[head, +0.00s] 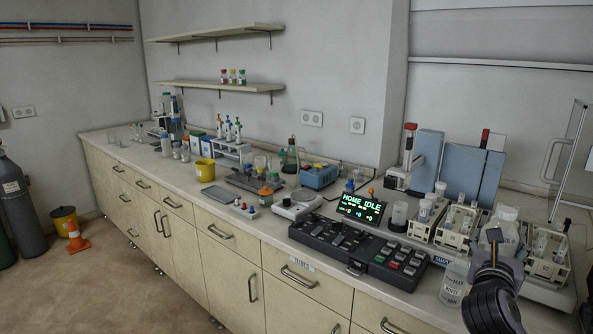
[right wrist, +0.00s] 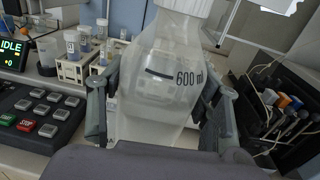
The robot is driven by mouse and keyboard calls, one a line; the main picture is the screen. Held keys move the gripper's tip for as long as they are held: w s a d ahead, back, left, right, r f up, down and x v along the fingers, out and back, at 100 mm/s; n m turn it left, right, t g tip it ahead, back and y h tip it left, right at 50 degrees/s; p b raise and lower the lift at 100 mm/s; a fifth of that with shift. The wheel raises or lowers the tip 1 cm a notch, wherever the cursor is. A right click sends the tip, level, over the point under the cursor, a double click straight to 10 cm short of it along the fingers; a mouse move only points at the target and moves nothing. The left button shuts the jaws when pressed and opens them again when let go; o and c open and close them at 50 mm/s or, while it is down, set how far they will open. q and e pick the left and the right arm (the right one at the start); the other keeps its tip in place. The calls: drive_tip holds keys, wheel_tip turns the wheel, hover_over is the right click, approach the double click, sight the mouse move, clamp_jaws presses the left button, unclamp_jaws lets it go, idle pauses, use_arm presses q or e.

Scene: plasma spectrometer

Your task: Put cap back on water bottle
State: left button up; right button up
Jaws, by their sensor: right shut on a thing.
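A translucent plastic bottle (right wrist: 165,75) with a black "600 ml" mark fills the middle of the right wrist view. A white cap or collar (right wrist: 180,6) shows at its top, cut by the picture edge. In the head view the bottle (head: 499,235) is at the right, with its white top (head: 507,213). My right gripper (right wrist: 160,115) has a finger on each side of the bottle and is shut on it. It covers part of the bottle in the head view (head: 494,262). My left gripper is not in view.
Another clear labelled bottle (head: 454,284) stands at the counter's front edge, left of my right gripper. Sample racks (head: 458,232) stand behind it. A black control panel (head: 345,246) and a lit display (head: 361,208) are farther left. A dark tool holder (right wrist: 285,110) is at the right.

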drive_tip(key=s+a+f+n+t+y, duration=0.1)
drive_tip(key=s+a+f+n+y, duration=0.1)
drive_tip(key=a, duration=0.5)
drive_tip(key=s+a+f+n+t+y, duration=0.1)
drive_tip(key=s+a+f+n+y, duration=0.1)
drive_tip(key=s+a+f+y, duration=0.3)
drive_tip(key=s+a+f+n+t+y, duration=0.1)
drive_tip(key=s+a+f+n+y, duration=0.2)
drive_tip(key=s+a, duration=0.6)
wheel_tip(320, 180, down, 3)
drive_tip(key=shift+a+r+y, duration=0.15)
drive_tip(key=shift+a+y, duration=0.15)
drive_tip(key=shift+a, duration=0.85)
drive_tip(key=s+a+f+n+g+y, duration=0.2)
drive_tip(key=a+n+g+y, duration=0.1)
drive_tip(key=a+n+y, duration=0.5)
drive_tip(key=a+y, duration=0.3)
drive_tip(key=a, duration=0.2)
drive_tip(key=shift+a+g+y, duration=0.3)
drive_tip(key=shift+a+g, duration=0.1)
